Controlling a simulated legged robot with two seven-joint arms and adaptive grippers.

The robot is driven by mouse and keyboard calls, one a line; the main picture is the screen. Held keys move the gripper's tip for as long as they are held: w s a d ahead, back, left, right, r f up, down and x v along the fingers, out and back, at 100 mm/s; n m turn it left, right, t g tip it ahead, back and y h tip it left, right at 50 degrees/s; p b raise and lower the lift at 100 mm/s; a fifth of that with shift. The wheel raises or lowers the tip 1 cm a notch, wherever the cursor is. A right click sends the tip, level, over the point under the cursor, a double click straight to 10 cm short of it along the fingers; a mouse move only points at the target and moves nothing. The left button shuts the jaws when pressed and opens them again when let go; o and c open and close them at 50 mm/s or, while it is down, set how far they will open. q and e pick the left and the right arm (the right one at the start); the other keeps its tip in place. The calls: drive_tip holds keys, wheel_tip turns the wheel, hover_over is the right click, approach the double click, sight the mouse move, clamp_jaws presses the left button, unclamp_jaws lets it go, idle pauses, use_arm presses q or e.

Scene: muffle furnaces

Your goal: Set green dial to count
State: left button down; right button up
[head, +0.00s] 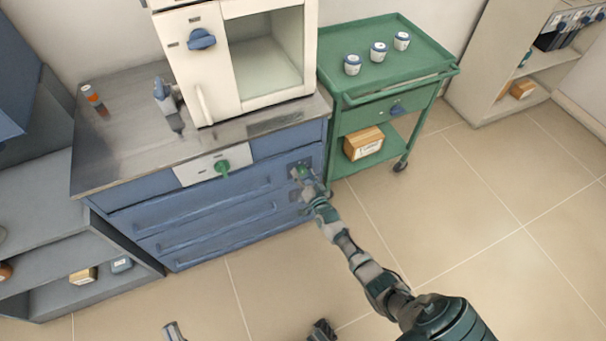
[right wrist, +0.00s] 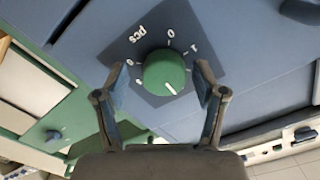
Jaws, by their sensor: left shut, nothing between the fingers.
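A green dial (right wrist: 165,72) sits on a dark grey plate (right wrist: 205,45) on the blue cabinet front; it also shows in the head view (head: 301,171). Its white pointer line points down and slightly right in the right wrist view. Around it are "pcs" at upper left, 0 at the top, 1 at upper right and blurred marks at left. My right gripper (right wrist: 161,78) is open, one finger on each side of the dial, with gaps visible in the wrist view. My left gripper (head: 172,329) shows only at the bottom edge of the head view, shut and empty.
Another green knob (head: 222,168) sits on a white panel left of the dial. A white furnace (head: 215,70) stands on the metal worktop (head: 120,145). A green trolley (head: 420,60) with several small jars stands to the right. The floor in front is clear.

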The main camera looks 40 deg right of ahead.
drive_tip(key=shift+r, duration=0.1)
drive_tip(key=v, duration=1.2)
drive_tip(key=shift+f, duration=0.25)
drive_tip(key=shift+d, duration=0.1)
